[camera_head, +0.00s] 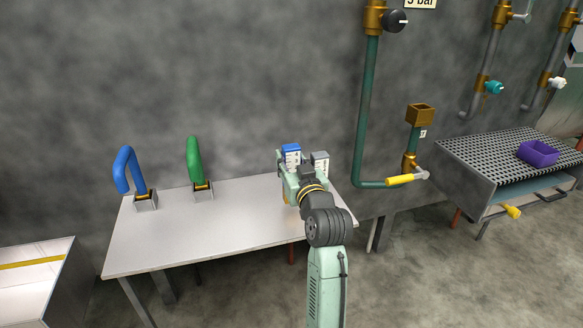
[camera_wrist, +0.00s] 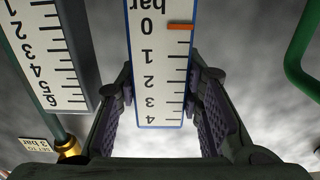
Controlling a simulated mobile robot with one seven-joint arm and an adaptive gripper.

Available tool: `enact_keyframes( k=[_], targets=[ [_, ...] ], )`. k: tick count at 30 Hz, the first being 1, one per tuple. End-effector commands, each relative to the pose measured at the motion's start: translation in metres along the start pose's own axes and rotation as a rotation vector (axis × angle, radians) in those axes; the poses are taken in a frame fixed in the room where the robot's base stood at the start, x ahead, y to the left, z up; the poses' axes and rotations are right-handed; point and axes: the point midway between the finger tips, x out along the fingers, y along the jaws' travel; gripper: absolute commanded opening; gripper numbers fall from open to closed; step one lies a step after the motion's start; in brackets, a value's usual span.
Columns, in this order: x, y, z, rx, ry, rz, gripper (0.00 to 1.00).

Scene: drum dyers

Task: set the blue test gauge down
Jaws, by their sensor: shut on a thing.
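The blue test gauge (camera_wrist: 160,70) is a tall white scale plate with a blue edge, marked in bar, with an orange mark near 0. In the head view its blue top (camera_head: 291,149) shows above the right end of the white table. My gripper (camera_wrist: 163,92) is shut on it, one dark pad on each side. In the head view my gripper (camera_head: 305,178) is over the table's back right part and hides the gauge's lower part. I cannot tell whether the gauge touches the table (camera_head: 215,235).
A grey gauge (camera_head: 320,160) is close on the right, and shows at left in the wrist view (camera_wrist: 52,65). A blue hooked pipe (camera_head: 124,168) and a green one (camera_head: 194,158) are at the table's back left. The table's middle and front are clear. A green wall pipe (camera_head: 367,110) rises beyond.

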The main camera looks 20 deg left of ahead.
Motion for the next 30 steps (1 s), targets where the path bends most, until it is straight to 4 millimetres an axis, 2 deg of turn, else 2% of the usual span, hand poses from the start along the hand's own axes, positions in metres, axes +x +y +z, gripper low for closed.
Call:
enact_keyframes(
  k=[3,5,16,17,20,30],
  targets=[
    [-0.001,0.0,0.018,0.004,-0.004,-0.001,0.0],
    [-0.001,0.0,0.023,0.001,-0.001,0.0,0.0],
    [-0.001,0.0,0.028,0.0,0.0,0.0,0.0],
    [-0.001,0.0,0.028,0.0,-0.002,0.0,0.36],
    [-0.001,0.0,0.028,0.0,-0.002,0.0,0.42],
    [-0.001,0.0,0.023,0.0,-0.001,0.0,0.42]
  ],
)
